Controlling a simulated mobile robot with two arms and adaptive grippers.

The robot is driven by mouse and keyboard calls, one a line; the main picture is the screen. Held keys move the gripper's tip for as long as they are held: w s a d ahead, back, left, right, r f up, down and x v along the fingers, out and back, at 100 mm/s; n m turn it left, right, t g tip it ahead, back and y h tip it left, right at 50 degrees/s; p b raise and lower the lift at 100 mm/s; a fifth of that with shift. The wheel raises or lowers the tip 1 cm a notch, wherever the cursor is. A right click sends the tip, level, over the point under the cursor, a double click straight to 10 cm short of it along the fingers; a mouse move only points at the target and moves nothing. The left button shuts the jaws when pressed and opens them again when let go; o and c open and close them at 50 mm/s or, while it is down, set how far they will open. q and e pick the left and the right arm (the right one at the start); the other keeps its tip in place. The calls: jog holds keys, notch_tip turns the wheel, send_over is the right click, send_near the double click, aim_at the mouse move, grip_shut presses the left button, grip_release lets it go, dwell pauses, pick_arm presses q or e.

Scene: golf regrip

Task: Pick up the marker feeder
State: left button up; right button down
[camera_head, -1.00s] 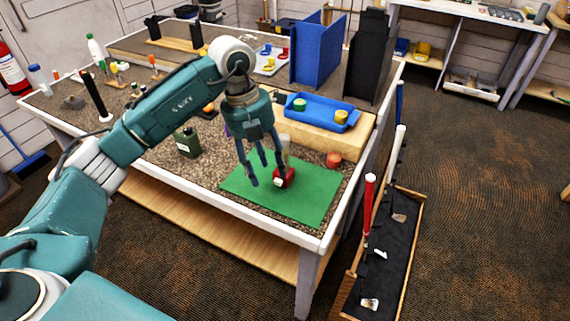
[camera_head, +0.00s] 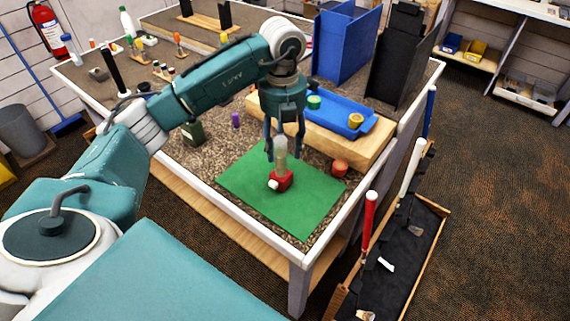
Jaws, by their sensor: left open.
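A small device, which looks like the marker feeder (camera_head: 281,180), stands on the green mat (camera_head: 315,208). It has a red base with a white part at its left side and an upright beige post with a pale top. My left gripper (camera_head: 284,152) is open and points straight down over it. Its fingers are on both sides of the post's upper part, and I see no clear contact. The red base is below the fingertips. My right gripper is not in view.
A blue tray (camera_head: 336,118) with a green and a yellow round piece sits on a wooden block (camera_head: 375,146) behind the mat. An orange-red round piece (camera_head: 340,168) is right of the feeder. A dark green bottle (camera_head: 193,132) stands left. The mat's front is clear.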

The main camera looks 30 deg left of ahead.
aim_at(281, 164)
pick_arm(q)
jog(key=shift+s+a+f, duration=0.1)
jog(key=shift+s+f, duration=0.1)
jog(key=shift+f, duration=0.7)
jog(key=shift+w+f+p, duration=0.1)
jog(key=shift+f+p, duration=0.2)
jog(key=f+p, duration=0.2)
jog(key=f, duration=0.2)
jog(key=shift+a+f, duration=0.2)
jog(key=shift+f, duration=0.3)
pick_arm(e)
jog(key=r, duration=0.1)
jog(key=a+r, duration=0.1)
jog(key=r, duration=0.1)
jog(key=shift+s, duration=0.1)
pick_arm(q)
jog(key=shift+c, duration=0.8)
grip_shut()
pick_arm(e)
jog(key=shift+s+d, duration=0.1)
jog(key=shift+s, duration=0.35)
